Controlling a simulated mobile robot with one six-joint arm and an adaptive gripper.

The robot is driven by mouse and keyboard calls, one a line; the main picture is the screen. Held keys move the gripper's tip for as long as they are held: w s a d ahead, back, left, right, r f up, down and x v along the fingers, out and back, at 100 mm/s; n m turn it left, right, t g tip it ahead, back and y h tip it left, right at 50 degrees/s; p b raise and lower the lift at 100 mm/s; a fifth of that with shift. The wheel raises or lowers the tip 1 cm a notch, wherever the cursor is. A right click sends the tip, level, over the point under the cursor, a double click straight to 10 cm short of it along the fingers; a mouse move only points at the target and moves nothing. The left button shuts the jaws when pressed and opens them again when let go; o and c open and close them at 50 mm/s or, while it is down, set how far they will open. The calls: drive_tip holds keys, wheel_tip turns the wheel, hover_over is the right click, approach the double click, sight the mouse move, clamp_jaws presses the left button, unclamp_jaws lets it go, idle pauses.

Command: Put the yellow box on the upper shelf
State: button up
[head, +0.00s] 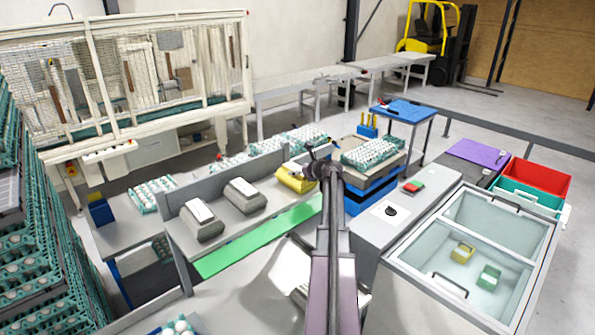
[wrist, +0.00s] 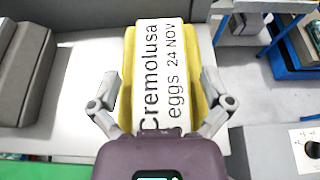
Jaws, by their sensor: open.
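The yellow box (head: 293,182) stands at the right end of a raised grey shelf (head: 222,228). In the wrist view the yellow box (wrist: 131,75) carries a white label reading "Cremolusa eggs 24 NOV". My gripper (head: 322,170) is over the right end of that box in the head view. In the wrist view my gripper (wrist: 160,80) is open, with one finger on each side of the box. I cannot tell whether the fingers touch it. My arm and gripper hide part of the box's right side in the head view.
Two grey boxes (head: 245,196) stand on the same shelf to the left. A green strip (head: 235,255) runs below its front edge. Egg trays (head: 372,152) stand on a blue stack behind. A clear-lidded bin (head: 550,250) at right holds small yellow and green boxes.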

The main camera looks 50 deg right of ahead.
drive_tip(key=shift+r, duration=0.15)
drive_tip(key=p+v, duration=0.4)
drive_tip(key=v, duration=0.8)
drive_tip(key=shift+p, duration=0.4)
drive_tip(key=shift+a, duration=0.1)
idle(0.3)
